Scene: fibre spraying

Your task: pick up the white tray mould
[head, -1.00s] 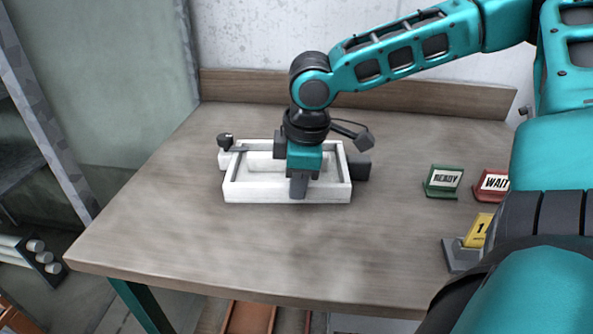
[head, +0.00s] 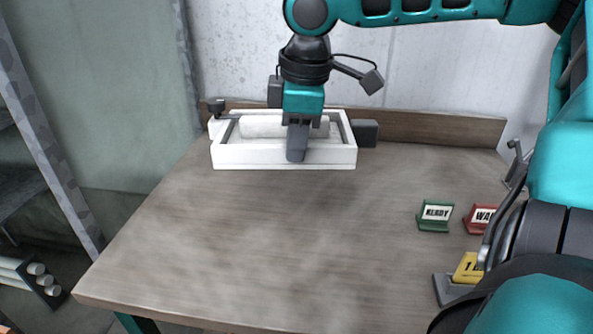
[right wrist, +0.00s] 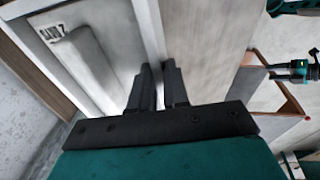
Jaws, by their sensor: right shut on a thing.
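The white tray mould (head: 240,157) is a rectangular frame with a raised bar inside, held above the back of the table. My right gripper (head: 297,152) points down at the middle of its front wall and is shut on that wall. In the right wrist view the mould (right wrist: 93,50) fills the left side, with a small printed label in its corner. There the two fingers of my right gripper (right wrist: 157,88) stand close together with the mould's wall between them. My left gripper is not in view.
The wooden table (head: 270,240) is clear in the middle and front. At its right stand a green READY sign (head: 435,215), a red WAIT sign (head: 480,218) and a yellow numbered marker (head: 467,268). A wooden back rail (head: 440,129) and a wall are behind.

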